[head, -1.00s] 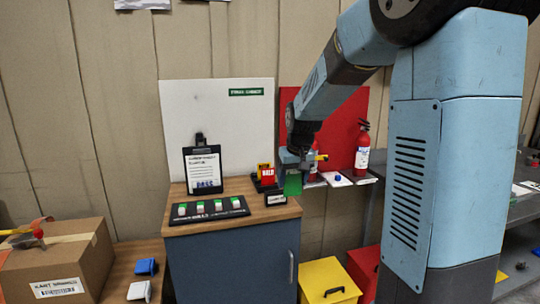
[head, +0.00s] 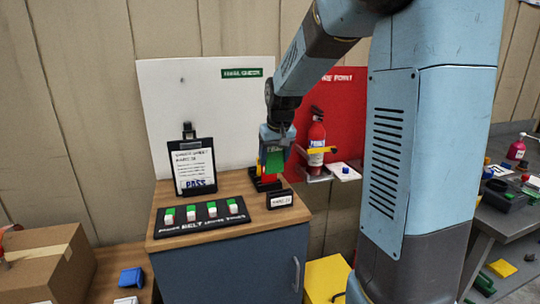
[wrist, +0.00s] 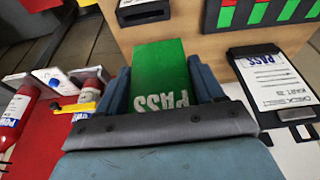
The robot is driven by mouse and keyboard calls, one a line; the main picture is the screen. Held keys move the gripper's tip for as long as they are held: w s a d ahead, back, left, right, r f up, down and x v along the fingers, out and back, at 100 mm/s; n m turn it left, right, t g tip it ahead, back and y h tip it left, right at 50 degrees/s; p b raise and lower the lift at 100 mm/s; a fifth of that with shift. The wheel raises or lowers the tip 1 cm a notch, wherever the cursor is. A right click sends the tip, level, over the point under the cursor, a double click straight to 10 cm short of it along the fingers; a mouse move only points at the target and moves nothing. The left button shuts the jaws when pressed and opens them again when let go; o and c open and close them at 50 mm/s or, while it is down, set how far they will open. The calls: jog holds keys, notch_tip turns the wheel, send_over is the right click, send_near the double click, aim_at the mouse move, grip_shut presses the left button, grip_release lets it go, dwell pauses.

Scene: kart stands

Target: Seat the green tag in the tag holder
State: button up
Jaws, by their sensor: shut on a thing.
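My gripper (head: 276,142) is shut on the green tag (head: 275,160), which hangs below the fingers over the back right of the cabinet top. In the wrist view the green tag (wrist: 160,68) sits between the two blue fingers, with white PASS lettering toward the palm. The black tag holder (head: 262,185) stands just below and behind it. The gripper and tag hide much of the holder and the red tag seen there earlier. I cannot tell whether the green tag touches the holder.
A small black sign (head: 281,200) stands at the cabinet's front right. A clipboard (head: 193,166) leans at the back left, and a black switch panel (head: 202,215) lies in front. A fire extinguisher (head: 316,140) stands right of my gripper by a red board (head: 345,100).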

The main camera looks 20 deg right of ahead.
aim_at(280, 169)
jog(key=shift+d, duration=0.55)
jog(key=shift+s+d+f, duration=0.15)
jog(key=shift+d+f, duration=0.05)
jog(key=shift+d, duration=0.25)
jog(key=shift+a+f, duration=0.1)
jog(key=shift+f, duration=2.6)
jog(key=shift+f, duration=1.85)
jog(key=o, duration=1.2)
